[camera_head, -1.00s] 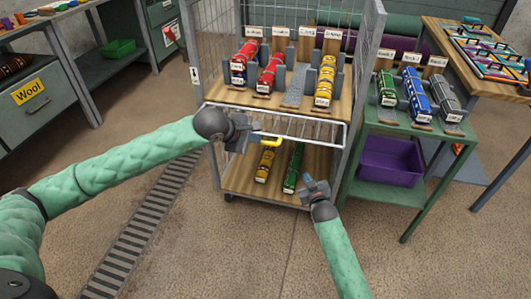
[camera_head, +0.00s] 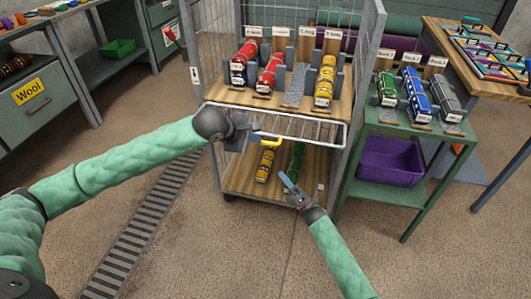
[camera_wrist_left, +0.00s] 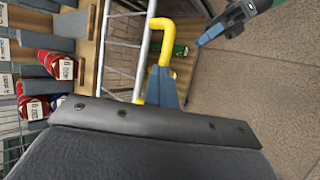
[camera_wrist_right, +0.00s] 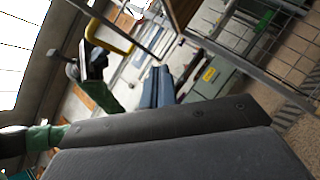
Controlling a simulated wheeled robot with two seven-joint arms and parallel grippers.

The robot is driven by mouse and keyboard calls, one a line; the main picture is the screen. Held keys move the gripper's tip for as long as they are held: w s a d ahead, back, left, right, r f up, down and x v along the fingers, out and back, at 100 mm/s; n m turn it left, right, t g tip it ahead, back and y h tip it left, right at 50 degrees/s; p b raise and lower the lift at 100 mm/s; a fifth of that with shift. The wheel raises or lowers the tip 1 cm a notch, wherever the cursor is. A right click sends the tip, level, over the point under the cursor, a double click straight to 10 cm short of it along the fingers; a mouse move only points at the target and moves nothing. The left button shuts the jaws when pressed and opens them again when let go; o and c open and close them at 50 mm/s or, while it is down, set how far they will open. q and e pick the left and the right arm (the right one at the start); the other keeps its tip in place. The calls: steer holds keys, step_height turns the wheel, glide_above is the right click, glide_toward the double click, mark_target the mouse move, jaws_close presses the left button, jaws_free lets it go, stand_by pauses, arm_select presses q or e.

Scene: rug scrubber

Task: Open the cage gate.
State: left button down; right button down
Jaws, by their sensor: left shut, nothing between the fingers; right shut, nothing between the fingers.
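The cage gate (camera_head: 315,133) is a pale wire panel across the front of the trolley cage, at the upper shelf's edge; its exact tilt is hard to tell. A yellow handle (camera_head: 270,141) sits at its front and also shows in the left wrist view (camera_wrist_left: 161,48). My left gripper (camera_head: 253,139) is shut and empty, its blue fingertips right beside the handle's end; whether they touch is unclear. My right gripper (camera_head: 286,180) is shut and empty, lower and to the right, in front of the lower shelf. The handle also shows in the right wrist view (camera_wrist_right: 108,35).
A green table (camera_head: 385,192) with a purple bin (camera_head: 390,160) stands close on the right. The floor in front is open.

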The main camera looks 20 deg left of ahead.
steer(key=s+r+n+g+y, duration=0.2)
steer(key=s+n+g+y, duration=0.3)
steer(key=n, duration=0.6)
steer(key=w+a+r, duration=0.1)
steer(key=a+r, duration=0.2)
steer(key=r, duration=0.2)
steer(key=w+a+r+h, duration=0.1)
steer(key=w+a+r, duration=0.1)
steer(key=r, duration=0.4)
steer(key=shift+a+g, duration=0.4)
steer(key=shift+a, duration=0.4)
